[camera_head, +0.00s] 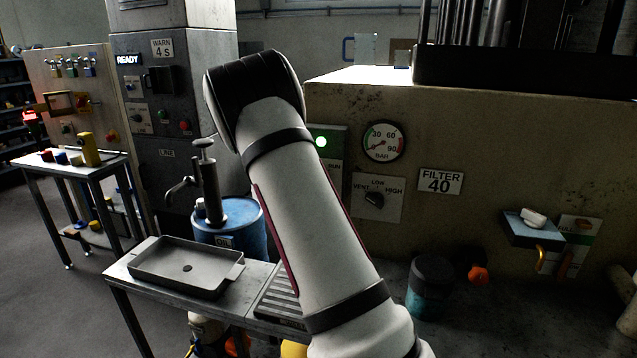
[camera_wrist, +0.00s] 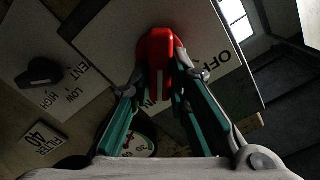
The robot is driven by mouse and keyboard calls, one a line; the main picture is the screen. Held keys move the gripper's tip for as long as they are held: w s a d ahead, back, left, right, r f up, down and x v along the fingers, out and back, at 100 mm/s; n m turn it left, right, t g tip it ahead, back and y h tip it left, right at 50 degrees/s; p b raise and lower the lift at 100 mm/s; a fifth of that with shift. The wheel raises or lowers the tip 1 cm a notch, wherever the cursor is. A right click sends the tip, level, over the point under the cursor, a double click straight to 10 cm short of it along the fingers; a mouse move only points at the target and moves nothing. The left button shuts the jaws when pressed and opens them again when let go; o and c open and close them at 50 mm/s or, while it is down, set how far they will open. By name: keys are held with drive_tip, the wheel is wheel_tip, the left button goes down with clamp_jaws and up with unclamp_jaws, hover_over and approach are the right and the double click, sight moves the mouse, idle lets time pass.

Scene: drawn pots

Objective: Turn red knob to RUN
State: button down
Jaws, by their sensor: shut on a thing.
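The red knob (camera_wrist: 157,50) stands on a pale plate (camera_wrist: 105,35) in the wrist view. It carries a pale line on its near end. The word OFF is on the plate to the right of the knob; other lettering below is mostly hidden by my fingers. My gripper (camera_wrist: 160,80) is shut on the knob, its teal fingers on either side. My arm hides the knob and gripper there.
A black VENT/LOW/HIGH knob (camera_head: 374,199), a pressure gauge (camera_head: 382,141) and a FILTER 40 sign (camera_head: 441,181) are to the right. A bench (camera_head: 125,272) with a grey tray (camera_head: 188,283) and a blue oil drum (camera_head: 252,233) stand left of my arm.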

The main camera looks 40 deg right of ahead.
drive_tip(key=shift+m, duration=0.3)
idle(0.4)
drive_tip(key=c, duration=1.5)
unclamp_jaws()
drive_tip(key=v, duration=1.2)
